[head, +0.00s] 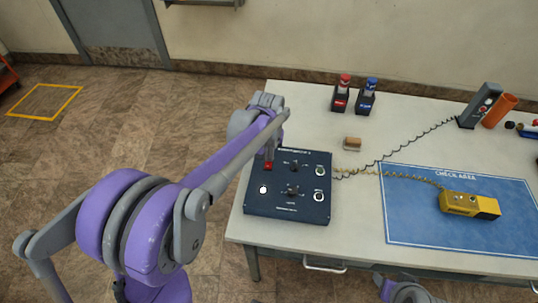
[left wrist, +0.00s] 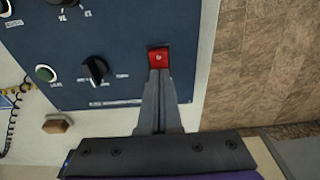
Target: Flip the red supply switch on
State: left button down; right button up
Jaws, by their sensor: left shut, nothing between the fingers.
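The red supply switch (head: 268,166) sits at the upper left of a dark blue control panel (head: 257,207) on the table. In the left wrist view the red switch (left wrist: 159,57) is a small red square with a light dot in its middle. My left gripper (head: 269,155) points down at the switch from above. Its closed fingertips (left wrist: 159,75) are right at the edge of the red switch and hold nothing. I cannot tell whether they touch it. My right gripper is not in view; only a bit of my right arm shows at the bottom edge.
The panel also has black knobs (left wrist: 95,70), round buttons (head: 319,171) and a white lamp (head: 263,189). A tan block (head: 352,143), red bottle (head: 341,93) and blue bottle (head: 366,97) stand behind. A yellow device (head: 468,205) lies on the blue mat (head: 415,225) at right.

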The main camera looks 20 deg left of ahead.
aim_at(268, 165)
pick_arm(q)
jog(key=shift+s, duration=0.2)
jog(key=shift+s+d+r, duration=0.1)
jog(key=shift+s+d, duration=0.1)
jog(key=shift+s, duration=0.45)
jog(key=shift+w+r, duration=0.1)
jog(key=shift+r, duration=0.05)
notch_tip(268, 165, up, 5)
jog(key=p, duration=0.3)
jog(key=shift+f, duration=0.2)
notch_tip(268, 165, up, 9)
jog(key=s, duration=0.1)
jog(key=shift+s+d, duration=0.25)
jog(key=shift+s, duration=0.15)
